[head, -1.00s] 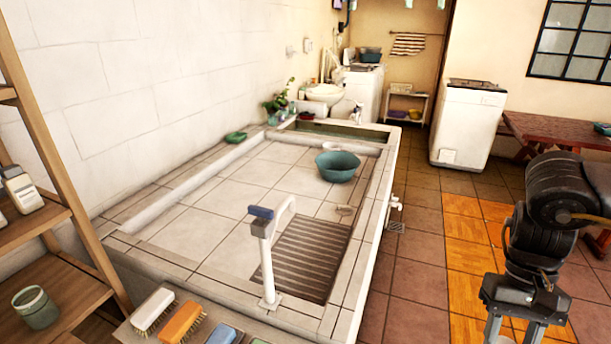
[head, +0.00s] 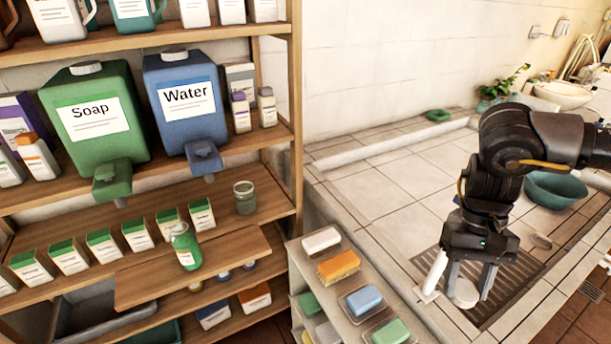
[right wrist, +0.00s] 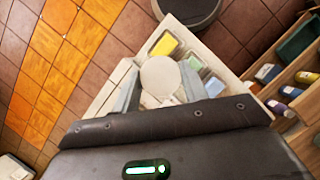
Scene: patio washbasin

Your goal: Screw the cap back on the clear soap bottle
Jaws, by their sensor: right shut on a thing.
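My right gripper (head: 467,290) hangs over the washbasin side and is shut on a white round cap-like thing (head: 465,293). In the right wrist view this white disc (right wrist: 160,78) sits between the two fingers. A see-through bottle with green contents and a label (head: 186,248) stands on the pull-out board of the shelf, far left of the gripper. Its top is too small to tell whether it is open. An empty clear jar (head: 244,198) stands behind it on the shelf. My left gripper is not in view.
A wooden shelf (head: 280,160) holds a green Soap tank (head: 92,152), a blue Water tank (head: 190,125) and several cartons (head: 103,245). A small rack with brushes and soaps (head: 340,265) stands between shelf and basin. A teal bowl (head: 556,189) lies in the basin behind my arm.

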